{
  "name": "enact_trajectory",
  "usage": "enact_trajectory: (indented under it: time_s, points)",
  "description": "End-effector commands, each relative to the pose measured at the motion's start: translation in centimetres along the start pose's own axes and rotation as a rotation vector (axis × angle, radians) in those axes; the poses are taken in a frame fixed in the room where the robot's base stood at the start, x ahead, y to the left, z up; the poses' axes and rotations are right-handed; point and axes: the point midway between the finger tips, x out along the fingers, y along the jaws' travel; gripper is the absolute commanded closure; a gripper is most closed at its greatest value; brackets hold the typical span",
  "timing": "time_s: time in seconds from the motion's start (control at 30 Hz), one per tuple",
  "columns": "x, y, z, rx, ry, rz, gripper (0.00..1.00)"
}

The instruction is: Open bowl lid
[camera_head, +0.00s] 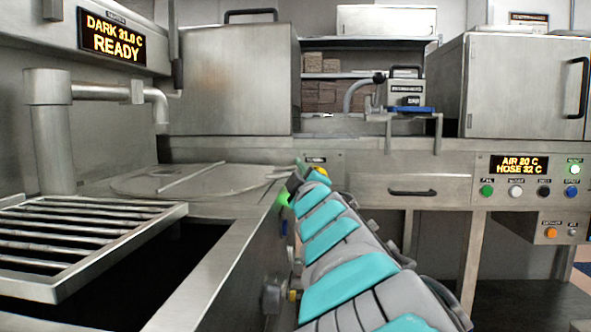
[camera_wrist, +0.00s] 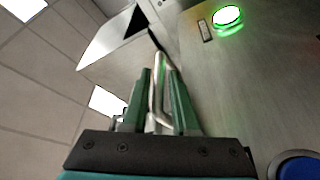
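A flat, round steel lid (camera_head: 190,180) lies closed over the bowl in the worktop at the left of the head view, with a straight bar across it. My arm reaches away along the machine's front, and its far end is near the lid's right edge; my gripper is hard to make out there. In the wrist view, the green fingers of my gripper (camera_wrist: 160,75) stand on either side of a bent metal rod (camera_wrist: 158,62), which looks like a handle. A narrow space shows between the fingers. I cannot tell whether they press on the rod.
A green-lit button (camera_wrist: 227,15) and a blue button (camera_wrist: 298,166) sit on the steel panel beside my gripper. A slatted grate (camera_head: 80,240) lies over a dark opening at front left. A bent spout pipe (camera_head: 105,92) stands left of the lid.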

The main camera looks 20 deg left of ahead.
Motion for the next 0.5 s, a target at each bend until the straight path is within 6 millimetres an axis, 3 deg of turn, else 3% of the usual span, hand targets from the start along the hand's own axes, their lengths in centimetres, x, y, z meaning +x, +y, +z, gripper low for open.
enact_trajectory:
  time_s: [0.13,0.37,0.5]
  points:
    - [-0.03,0.00,0.03,0.000,0.000,0.000,0.74]
    - [-0.04,0.00,0.04,0.000,-0.001,0.000,1.00]
    - [-0.04,-0.01,0.06,0.000,-0.001,0.000,1.00]
